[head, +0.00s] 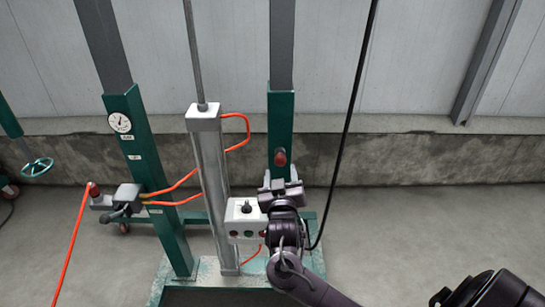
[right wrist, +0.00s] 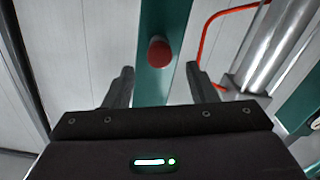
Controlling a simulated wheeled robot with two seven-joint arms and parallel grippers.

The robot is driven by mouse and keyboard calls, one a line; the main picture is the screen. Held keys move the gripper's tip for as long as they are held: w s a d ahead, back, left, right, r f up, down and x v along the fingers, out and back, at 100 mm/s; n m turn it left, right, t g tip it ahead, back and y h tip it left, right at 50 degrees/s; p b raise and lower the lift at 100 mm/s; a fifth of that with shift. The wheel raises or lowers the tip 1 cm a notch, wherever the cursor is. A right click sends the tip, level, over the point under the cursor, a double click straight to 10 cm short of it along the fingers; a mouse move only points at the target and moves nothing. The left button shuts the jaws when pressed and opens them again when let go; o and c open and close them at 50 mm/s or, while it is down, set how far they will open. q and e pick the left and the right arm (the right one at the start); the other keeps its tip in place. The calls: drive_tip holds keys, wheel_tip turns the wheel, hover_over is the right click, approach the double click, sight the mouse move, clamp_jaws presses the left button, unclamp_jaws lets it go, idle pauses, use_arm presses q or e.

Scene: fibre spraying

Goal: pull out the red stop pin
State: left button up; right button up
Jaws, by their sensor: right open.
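The red stop pin (head: 280,158) sticks out of the green right-hand post (head: 280,115), with its rounded red head facing me. In the right wrist view the pin's head (right wrist: 160,52) is centred between the fingers and lies beyond their tips. My right gripper (head: 280,182) is just below the pin in the head view, open and empty. Its two dark fingers also show in the right wrist view (right wrist: 160,74), one on each side of the green post's picture. No finger appears to touch the pin. The pin's shaft is hidden. My left gripper is not in view.
A grey control box (head: 246,218) with a knob and buttons stands just left of my right gripper. A silver cylinder (head: 211,180) with orange hoses (head: 180,184) and a green post with a gauge (head: 120,122) stand further left. A black cable (head: 346,130) hangs to the right; beyond it is open floor.

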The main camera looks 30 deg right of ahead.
sight(280, 163)
drive_tip(key=x, duration=0.6)
drive_tip(key=shift+w+d, duration=0.15)
drive_tip(key=shift+w, duration=0.1)
drive_tip(key=shift+p, duration=0.3)
clamp_jaws()
